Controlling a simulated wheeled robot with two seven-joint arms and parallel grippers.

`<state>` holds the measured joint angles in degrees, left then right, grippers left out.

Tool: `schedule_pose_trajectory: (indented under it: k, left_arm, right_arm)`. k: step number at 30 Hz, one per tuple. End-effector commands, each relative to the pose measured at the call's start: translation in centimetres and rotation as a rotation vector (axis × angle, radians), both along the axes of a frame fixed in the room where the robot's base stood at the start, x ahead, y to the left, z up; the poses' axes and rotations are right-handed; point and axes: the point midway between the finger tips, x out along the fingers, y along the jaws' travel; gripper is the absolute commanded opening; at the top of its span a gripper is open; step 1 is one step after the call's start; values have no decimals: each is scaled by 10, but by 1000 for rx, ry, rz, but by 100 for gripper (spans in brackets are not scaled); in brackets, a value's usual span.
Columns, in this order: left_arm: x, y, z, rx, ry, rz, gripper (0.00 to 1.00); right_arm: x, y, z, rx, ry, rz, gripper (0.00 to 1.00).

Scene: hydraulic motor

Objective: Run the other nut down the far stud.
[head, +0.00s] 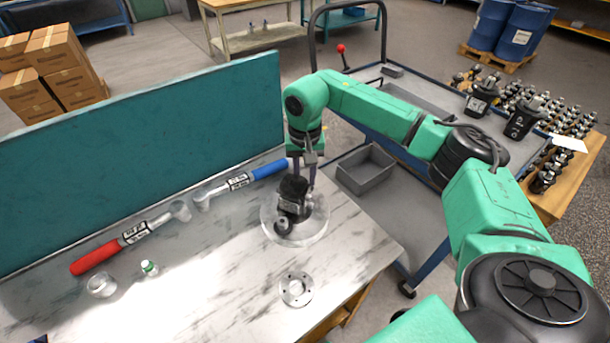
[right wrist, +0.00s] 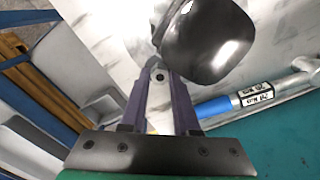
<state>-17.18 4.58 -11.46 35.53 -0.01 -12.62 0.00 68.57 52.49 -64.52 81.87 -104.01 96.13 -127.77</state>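A dark hydraulic motor (head: 292,197) sits on a round, pale, clear-looking base (head: 285,236) on the marble bench. My right gripper (head: 305,182) reaches down behind it, at its far side. In the right wrist view, its two purple fingers (right wrist: 160,72) point at the foot of a large dark rounded body (right wrist: 208,42). A small grey piece with a dark hole (right wrist: 159,76) shows between the fingertips; I cannot tell if it is a nut or if they grip it. The studs are hidden or too small to make out. My left gripper is not in view.
A red-handled tool (head: 97,257) and a blue-handled tool (head: 268,170) lie left of the motor. Nearby are a clear cup (head: 101,285) and a green-capped bottle (head: 149,268). A metal flange (head: 296,289) lies in front. A teal panel (head: 150,145) walls the bench's back; a grey bin (head: 366,170) stands right.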

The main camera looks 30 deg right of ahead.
Motion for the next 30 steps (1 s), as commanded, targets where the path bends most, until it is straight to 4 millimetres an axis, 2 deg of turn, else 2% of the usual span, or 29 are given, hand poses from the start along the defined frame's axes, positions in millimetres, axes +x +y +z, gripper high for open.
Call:
schedule_pose_trajectory:
  k: [2,6,9,17,24,30]
  left_arm:
    - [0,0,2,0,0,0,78]
    - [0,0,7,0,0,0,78]
    - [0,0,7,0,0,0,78]
    - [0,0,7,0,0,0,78]
    - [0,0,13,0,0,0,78]
    - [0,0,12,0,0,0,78]
  right_arm:
    - [0,0,1,0,1,-67,0]
    - [0,0,0,-1,1,-355,0]
    - [0,0,0,0,0,-482,0]
    - [0,0,-1,0,-1,-504,0]
    - [0,0,-1,-1,0,-862,0]
    - [0,0,-2,0,-1,-900,0]
